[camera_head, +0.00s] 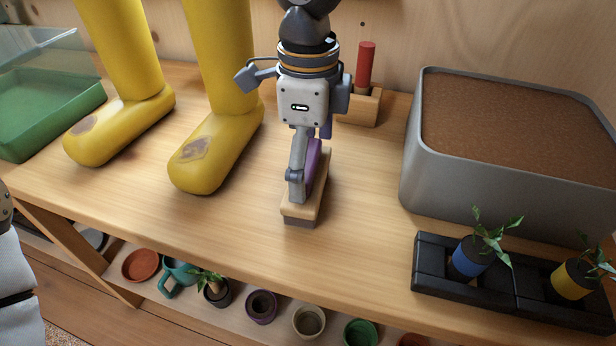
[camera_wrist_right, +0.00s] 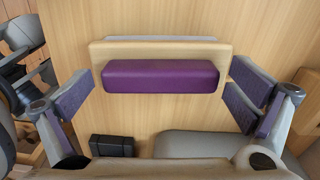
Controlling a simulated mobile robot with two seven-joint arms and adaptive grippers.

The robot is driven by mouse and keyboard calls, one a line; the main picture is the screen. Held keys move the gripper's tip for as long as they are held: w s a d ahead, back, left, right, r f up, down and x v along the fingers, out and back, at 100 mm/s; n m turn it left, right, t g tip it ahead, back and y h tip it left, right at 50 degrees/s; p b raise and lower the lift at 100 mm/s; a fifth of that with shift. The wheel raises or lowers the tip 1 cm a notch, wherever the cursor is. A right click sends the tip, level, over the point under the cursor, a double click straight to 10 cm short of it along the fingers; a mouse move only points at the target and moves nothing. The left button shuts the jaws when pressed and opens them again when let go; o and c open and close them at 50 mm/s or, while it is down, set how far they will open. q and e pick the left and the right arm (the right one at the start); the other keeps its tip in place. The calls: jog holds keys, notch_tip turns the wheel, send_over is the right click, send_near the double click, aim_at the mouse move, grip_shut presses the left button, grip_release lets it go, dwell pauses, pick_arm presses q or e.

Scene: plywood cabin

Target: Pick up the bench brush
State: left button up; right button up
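The bench brush (camera_head: 306,207) stands on the wooden bench top, a pale wood block with a purple grip on top. The right wrist view shows the brush (camera_wrist_right: 160,77) lengthwise across the picture. My right gripper (camera_head: 309,165) is over it, pointing down, and hides part of it in the head view. In the right wrist view my right gripper (camera_wrist_right: 163,88) is open wide, with a purple-padded finger off each end of the brush. I cannot tell whether either pad touches it. My left gripper is out of view; only part of my left arm shows at the left edge.
Yellow boots (camera_head: 218,140) stand close left of my right gripper. A grey soil-filled tub (camera_head: 500,200) and a black plant tray (camera_head: 480,290) are on the right. A wooden holder (camera_head: 362,108) with a red-handled item is behind. Several pots sit on a lower shelf.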

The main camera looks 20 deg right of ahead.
jog(key=c, duration=1)
jog(key=shift+c, duration=0.2)
